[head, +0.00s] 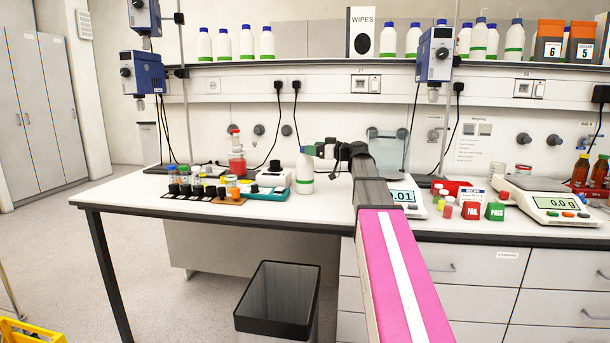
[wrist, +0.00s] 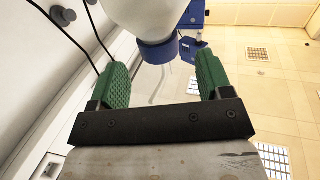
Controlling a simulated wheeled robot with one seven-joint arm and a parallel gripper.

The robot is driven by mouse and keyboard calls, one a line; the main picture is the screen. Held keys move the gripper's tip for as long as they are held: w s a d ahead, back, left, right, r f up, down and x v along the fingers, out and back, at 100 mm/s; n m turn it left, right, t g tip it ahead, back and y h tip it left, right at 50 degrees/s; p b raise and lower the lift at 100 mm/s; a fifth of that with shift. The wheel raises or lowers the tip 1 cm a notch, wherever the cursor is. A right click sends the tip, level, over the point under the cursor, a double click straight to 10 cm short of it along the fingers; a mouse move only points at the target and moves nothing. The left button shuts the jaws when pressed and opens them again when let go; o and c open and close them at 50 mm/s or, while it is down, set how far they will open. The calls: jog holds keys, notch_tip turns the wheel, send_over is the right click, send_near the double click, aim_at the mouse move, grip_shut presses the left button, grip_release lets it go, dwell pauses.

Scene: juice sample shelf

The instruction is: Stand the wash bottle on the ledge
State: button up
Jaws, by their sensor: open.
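The wash bottle (head: 306,175) is white with a green band and stands upright on the white bench. In the wrist view its white body and blue cap (wrist: 158,50) show at the top, with the cap towards the gap between my fingers. My gripper (head: 314,150) is at the height of the bottle's top, close to it. In the wrist view my gripper (wrist: 163,72) has its two green fingers wide apart, with nothing clamped. Whether a finger touches the bottle cannot be told. The long ledge (head: 330,66) runs along the wall above the bench.
Several similar bottles (head: 246,42) and a wipes box (head: 361,32) stand on the ledge. Small vials (head: 197,190) and a teal-edged device (head: 266,183) sit left of the bottle. A balance (head: 405,195) is to its right. A bin (head: 278,300) stands in front of the bench.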

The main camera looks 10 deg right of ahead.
jog(key=x, duration=0.4)
jog(key=shift+w+a+f, duration=0.1)
jog(key=shift+a, duration=0.1)
grip_shut()
